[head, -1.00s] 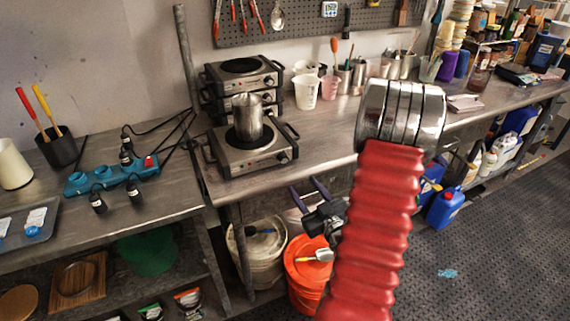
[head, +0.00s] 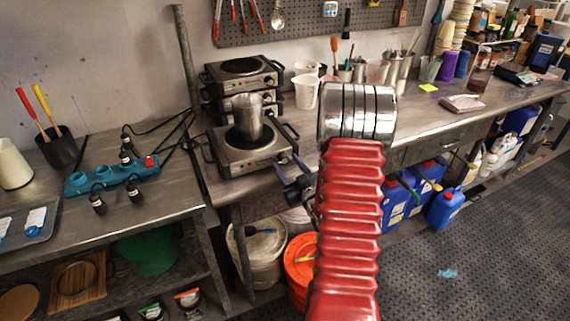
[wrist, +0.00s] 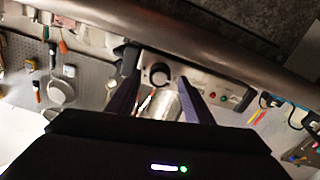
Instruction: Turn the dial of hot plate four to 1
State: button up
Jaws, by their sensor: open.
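The front hot plate (head: 235,163) stands on the bench with a metal pot (head: 249,122) on its burner. More hot plates (head: 243,77) are stacked behind it. I cannot tell which is number four. My gripper (head: 286,165) is at the front right of the front hot plate, partly behind my arm. In the wrist view, its two purple fingers are open (wrist: 160,82). A dark round dial (wrist: 159,74) on a silver panel shows between the fingertips, with the metal pot (wrist: 163,104) just below it in that picture. The dial's setting is too small to read.
A white beaker (head: 306,92) stands right of the stack. A blue power strip (head: 112,177) with cables lies on the left bench. Buckets (head: 266,243) stand under the bench. The bench edge (wrist: 170,48) crosses the wrist view close by.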

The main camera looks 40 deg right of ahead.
jog(key=shift+w+d, duration=0.25)
jog(key=shift+w, duration=0.45)
jog(key=shift+c, duration=0.4)
jog(key=c, duration=0.9)
jog(key=shift+a, duration=0.2)
jog(key=shift+c, duration=0.3)
jog(key=shift+d, duration=0.1)
